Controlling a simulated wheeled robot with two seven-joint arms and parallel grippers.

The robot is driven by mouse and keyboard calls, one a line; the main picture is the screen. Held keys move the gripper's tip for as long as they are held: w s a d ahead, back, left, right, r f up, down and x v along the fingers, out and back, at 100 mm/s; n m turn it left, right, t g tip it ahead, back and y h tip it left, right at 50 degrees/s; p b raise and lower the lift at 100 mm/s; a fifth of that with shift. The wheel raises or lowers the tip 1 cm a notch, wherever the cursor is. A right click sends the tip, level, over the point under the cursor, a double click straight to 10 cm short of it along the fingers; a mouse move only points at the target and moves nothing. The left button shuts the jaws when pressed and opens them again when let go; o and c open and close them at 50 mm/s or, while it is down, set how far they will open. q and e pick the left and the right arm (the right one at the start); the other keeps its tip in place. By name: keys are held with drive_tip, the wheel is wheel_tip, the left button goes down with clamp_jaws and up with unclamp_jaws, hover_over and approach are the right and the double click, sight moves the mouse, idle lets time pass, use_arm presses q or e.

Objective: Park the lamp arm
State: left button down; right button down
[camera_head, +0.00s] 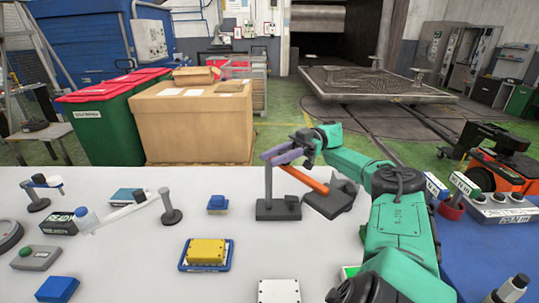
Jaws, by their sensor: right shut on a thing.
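An orange arm (304,179) slopes from a dark, tilted block-like base (330,201) up and left toward my right gripper. My right gripper (275,155), with purple fingers, is shut at the arm's upper left end; the fingers hide the exact grip. Whether arm and post touch I cannot tell. On the left, a white arm (128,210) with a grey-blue end leans out from a grey post (171,208). My left gripper is not in view.
A yellow block (206,251) on a blue tray (184,265), a small blue block (217,203) and a white plate (279,291) lie on the white table (140,270). A smaller post with an arm (38,193) stands far left. Labelled controls (500,208) stand right.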

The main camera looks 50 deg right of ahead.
drive_tip(key=shift+f, duration=0.1)
drive_tip(key=c, duration=0.6)
unclamp_jaws()
wheel_tip(320, 180, up, 20)
drive_tip(key=p, duration=1.1)
